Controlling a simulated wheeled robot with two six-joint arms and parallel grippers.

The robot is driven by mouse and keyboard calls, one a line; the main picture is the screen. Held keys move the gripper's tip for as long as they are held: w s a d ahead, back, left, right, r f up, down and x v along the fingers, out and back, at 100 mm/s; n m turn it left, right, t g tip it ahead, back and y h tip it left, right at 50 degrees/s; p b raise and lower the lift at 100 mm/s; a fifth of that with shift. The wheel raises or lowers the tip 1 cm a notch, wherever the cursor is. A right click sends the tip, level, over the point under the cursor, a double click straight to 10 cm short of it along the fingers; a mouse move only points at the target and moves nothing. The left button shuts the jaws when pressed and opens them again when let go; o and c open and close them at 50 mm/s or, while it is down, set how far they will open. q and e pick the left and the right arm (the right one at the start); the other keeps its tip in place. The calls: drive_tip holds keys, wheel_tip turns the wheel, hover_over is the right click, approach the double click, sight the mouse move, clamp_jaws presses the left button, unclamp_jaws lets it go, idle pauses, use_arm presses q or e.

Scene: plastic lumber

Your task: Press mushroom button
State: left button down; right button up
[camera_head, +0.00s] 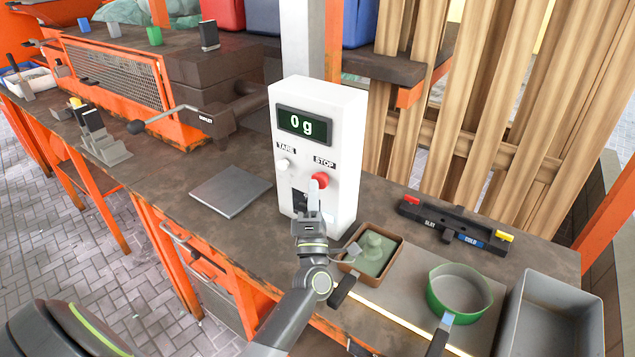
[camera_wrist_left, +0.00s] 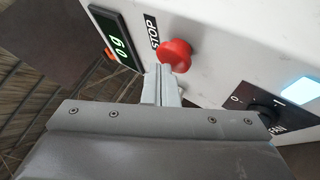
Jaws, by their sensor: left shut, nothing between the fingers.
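The red mushroom button (camera_head: 320,180) sits under the STOP label on the front of a white control box (camera_head: 344,115). It also shows in the left wrist view (camera_wrist_left: 177,54). My left gripper (camera_head: 314,187) is shut and empty, with its fingertips right at the button's lower edge in the head view. In the left wrist view its fingertips (camera_wrist_left: 161,70) are just below the button; I cannot tell whether they touch it. The box's display (camera_head: 303,125) reads 0 g. A white TARE button (camera_head: 284,164) is left of the red one. My right gripper is not in view.
A FAN switch (camera_wrist_left: 262,106) is on the same panel. A flat metal plate (camera_head: 231,191) lies left of the box. To the right are a brown tray (camera_head: 398,246) with a green object, a green pan (camera_head: 458,292) and a grey bin (camera_head: 550,310).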

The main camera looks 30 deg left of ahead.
use_arm(q)
drive_tip(key=shift+s, duration=0.7)
drive_tip(key=s, duration=0.5)
drive_tip(key=shift+a+p, duration=0.25)
drive_tip(key=shift+p, duration=0.15)
idle(0.4)
